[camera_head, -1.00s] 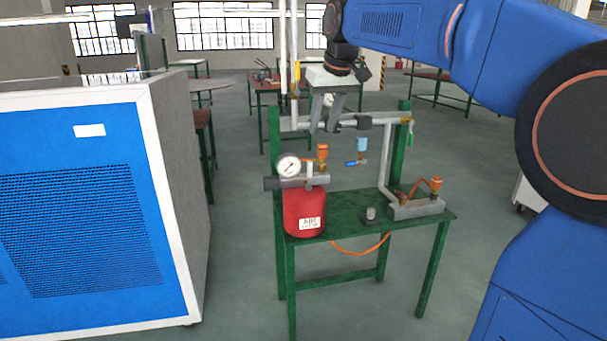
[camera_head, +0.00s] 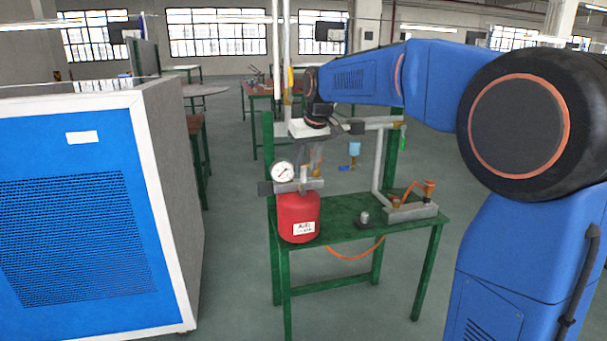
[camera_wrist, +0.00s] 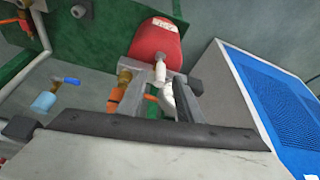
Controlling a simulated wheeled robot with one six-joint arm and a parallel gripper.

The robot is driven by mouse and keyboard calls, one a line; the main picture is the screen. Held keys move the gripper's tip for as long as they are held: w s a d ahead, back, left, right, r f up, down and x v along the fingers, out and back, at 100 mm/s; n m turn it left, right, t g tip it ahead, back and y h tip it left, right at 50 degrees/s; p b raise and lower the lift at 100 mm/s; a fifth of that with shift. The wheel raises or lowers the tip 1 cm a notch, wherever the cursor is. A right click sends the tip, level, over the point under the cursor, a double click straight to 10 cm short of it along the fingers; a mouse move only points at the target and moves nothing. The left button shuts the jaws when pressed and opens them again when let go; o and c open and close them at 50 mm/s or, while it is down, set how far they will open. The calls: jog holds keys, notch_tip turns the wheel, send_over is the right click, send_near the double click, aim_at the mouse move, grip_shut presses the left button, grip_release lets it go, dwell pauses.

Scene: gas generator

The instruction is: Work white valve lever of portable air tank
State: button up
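The red portable air tank (camera_head: 298,220) stands at the left end of the green bench and shows near the top of the wrist view (camera_wrist: 155,42). A round white gauge (camera_head: 282,171) sits on its grey manifold (camera_head: 310,185). My gripper (camera_head: 308,165) is directly above the manifold, fingers down. In the wrist view my gripper (camera_wrist: 155,82) is open, with white fittings (camera_wrist: 166,94) showing between its fingers. Which of these is the white valve lever I cannot tell, nor whether a finger touches it. An orange valve part (camera_wrist: 114,98) lies beside the left finger.
The green bench (camera_head: 345,218) carries a grey block with an orange fitting (camera_head: 428,190) at right. A pipe rail with a light-blue cup (camera_head: 354,149) runs behind. A big blue cabinet (camera_head: 70,230) stands close at left. Floor is clear in front.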

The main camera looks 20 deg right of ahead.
aim_at(303, 180)
jog(key=shift+x, duration=2.05)
grip_shut()
